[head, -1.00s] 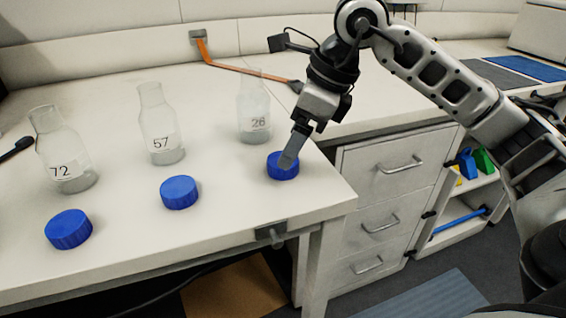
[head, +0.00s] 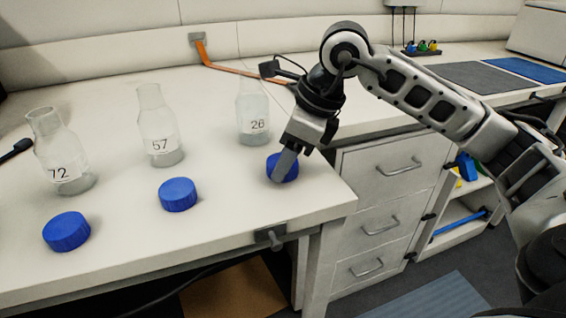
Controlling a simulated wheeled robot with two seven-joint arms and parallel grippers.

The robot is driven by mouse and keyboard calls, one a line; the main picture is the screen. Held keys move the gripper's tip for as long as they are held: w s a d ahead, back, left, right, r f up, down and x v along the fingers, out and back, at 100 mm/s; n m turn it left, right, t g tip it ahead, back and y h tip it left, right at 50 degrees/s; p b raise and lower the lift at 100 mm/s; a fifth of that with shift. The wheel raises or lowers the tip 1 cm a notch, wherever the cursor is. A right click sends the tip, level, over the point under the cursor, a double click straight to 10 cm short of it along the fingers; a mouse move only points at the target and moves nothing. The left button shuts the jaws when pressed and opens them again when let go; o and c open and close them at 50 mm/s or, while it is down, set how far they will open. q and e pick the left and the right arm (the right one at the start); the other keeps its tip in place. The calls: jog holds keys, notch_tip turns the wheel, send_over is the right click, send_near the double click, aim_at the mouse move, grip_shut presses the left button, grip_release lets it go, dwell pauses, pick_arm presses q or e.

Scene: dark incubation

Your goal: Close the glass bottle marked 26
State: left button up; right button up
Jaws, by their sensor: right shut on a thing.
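The glass bottle marked 26 (head: 253,112) stands upright and open on the white bench, the rightmost of the bottles. A blue cap (head: 291,166) is on the bench in front of it and to the right. My right gripper (head: 282,170) reaches down over this cap and is shut on it; the fingers hide part of the cap. The cap appears at or very near the bench surface and apart from the bottle. My left gripper is not in view.
Open bottles marked 57 (head: 158,128) and 72 (head: 60,153) stand to the left, with blue caps (head: 178,195) and (head: 66,231) in front of them. The bench's front edge and a clamp (head: 270,237) lie close to my right gripper. An orange strip (head: 245,70) runs behind.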

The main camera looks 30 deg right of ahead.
aim_at(276, 160)
jog(key=shift+r, duration=0.15)
jog(key=shift+r, duration=0.25)
notch_tip(276, 160, up, 2)
jog(key=shift+r+p, duration=0.2)
jog(key=shift+p, duration=0.15)
jog(key=s+d+r+b, duration=0.1)
jog(key=s+d+r, duration=0.2)
jog(key=s+r, duration=0.6)
jog(key=s, duration=0.4)
jog(key=shift+s+d+r, duration=0.3)
jog(key=shift+r, duration=0.1)
